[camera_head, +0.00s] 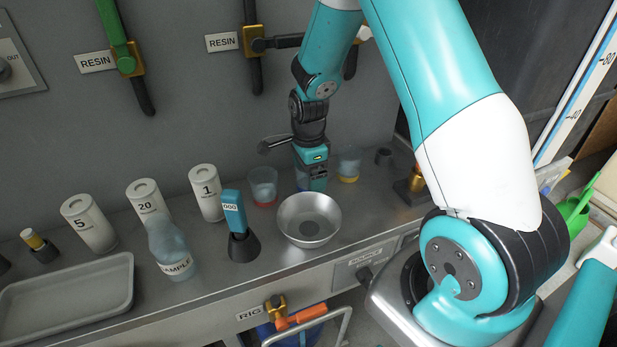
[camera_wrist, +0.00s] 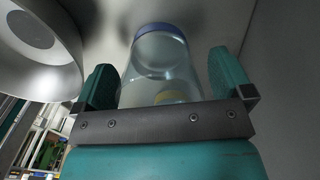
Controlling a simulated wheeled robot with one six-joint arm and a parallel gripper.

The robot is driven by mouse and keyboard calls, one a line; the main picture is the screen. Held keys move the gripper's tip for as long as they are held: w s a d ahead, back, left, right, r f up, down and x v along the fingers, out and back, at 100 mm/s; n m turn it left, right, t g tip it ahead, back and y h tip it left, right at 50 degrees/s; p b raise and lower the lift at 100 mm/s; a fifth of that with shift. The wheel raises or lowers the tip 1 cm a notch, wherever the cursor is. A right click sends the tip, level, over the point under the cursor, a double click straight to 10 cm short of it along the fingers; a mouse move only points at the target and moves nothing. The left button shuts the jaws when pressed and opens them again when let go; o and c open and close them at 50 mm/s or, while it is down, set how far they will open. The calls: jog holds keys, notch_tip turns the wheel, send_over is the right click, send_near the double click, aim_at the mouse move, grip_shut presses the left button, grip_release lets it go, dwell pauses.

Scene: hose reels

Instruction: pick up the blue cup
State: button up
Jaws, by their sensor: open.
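The blue cup (camera_wrist: 160,50) is a clear cup with a blue band at one end. In the wrist view it lies between the two fingers of my gripper (camera_wrist: 164,80), with a narrow gap on each side. My gripper is open and points down at the bench in the head view (camera_head: 312,182). There it hides most of the blue cup (camera_head: 301,183), and only a bluish edge shows beside the fingers. I cannot tell how deep the cup sits between the fingers.
A metal bowl (camera_head: 292,217) stands close in front of my gripper. A red-based clear cup (camera_head: 263,183) is to the left and a yellow-based one (camera_head: 348,166) to the right. The wall (camera_head: 200,100) rises behind. A sample bottle (camera_head: 168,245) and tray (camera_head: 66,300) are further left.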

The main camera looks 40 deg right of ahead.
jog(key=shift+f, duration=0.35)
jog(key=c, duration=1)
jog(key=shift+c, duration=0.2)
jog(key=shift+r, duration=0.15)
